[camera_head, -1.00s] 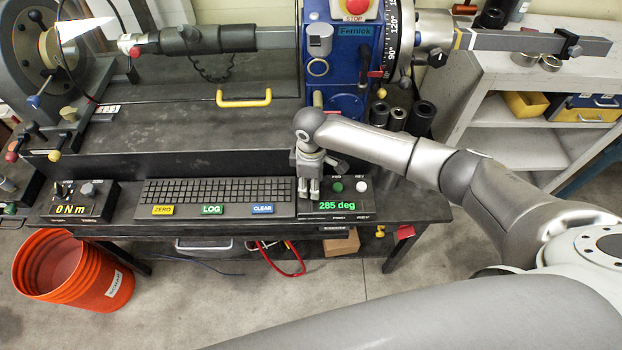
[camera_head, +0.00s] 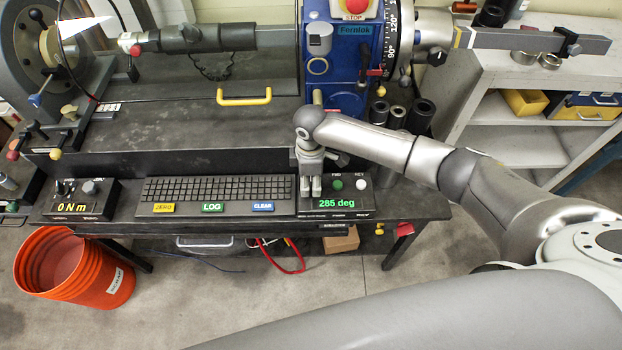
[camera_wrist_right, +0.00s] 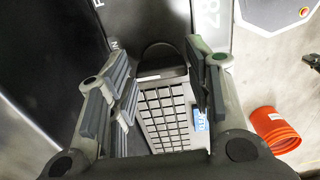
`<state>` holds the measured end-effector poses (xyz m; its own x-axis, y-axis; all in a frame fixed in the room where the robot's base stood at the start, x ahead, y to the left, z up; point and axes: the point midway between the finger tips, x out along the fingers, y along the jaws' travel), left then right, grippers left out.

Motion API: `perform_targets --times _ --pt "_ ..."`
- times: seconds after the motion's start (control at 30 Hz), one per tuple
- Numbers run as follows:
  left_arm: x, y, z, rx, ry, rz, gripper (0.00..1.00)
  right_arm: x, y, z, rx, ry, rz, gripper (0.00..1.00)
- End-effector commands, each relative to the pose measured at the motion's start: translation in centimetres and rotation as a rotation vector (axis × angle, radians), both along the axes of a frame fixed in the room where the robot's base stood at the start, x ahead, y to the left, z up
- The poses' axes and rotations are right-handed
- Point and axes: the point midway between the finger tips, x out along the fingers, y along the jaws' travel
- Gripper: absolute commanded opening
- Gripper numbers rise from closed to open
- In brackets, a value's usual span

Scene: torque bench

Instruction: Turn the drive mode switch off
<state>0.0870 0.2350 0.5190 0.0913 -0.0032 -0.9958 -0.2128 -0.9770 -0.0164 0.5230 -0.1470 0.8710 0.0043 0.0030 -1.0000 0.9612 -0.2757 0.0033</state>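The black control box (camera_head: 358,206) at the bench's front right shows a green "285 deg" readout. It carries a green button (camera_head: 338,184) and a pale round knob (camera_head: 361,185). My right gripper (camera_head: 310,192) points down over the box's left part and covers what lies there, so I cannot make out the drive mode switch in the head view. In the right wrist view its fingers (camera_wrist_right: 160,75) stand apart, with a dark rounded piece (camera_wrist_right: 162,58) seen between them. I cannot tell whether they touch it. My left gripper is out of view.
A keyboard (camera_head: 216,188) lies left of the box, with yellow, green and blue keys along its front. A "0 N m" box (camera_head: 82,200) is farther left. Dark sockets (camera_head: 397,117) stand behind the box. An orange bucket (camera_head: 75,268) is on the floor.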

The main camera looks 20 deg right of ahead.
Motion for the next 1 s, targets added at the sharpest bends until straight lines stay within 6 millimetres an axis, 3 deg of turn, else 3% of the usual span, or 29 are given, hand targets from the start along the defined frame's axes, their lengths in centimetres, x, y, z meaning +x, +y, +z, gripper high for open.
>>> perform_targets --times 0.1,0.47,1.0 --pt "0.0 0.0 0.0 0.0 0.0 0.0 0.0 -0.1 0.0 0.0 -0.001 0.001 0.0 0.62" --pt "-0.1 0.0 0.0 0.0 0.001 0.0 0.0 -0.1 -0.1 0.4 -0.002 0.004 -0.001 0.62" --pt "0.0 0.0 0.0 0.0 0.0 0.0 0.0 -0.1 0.0 10.3 -0.001 0.001 0.0 0.62"
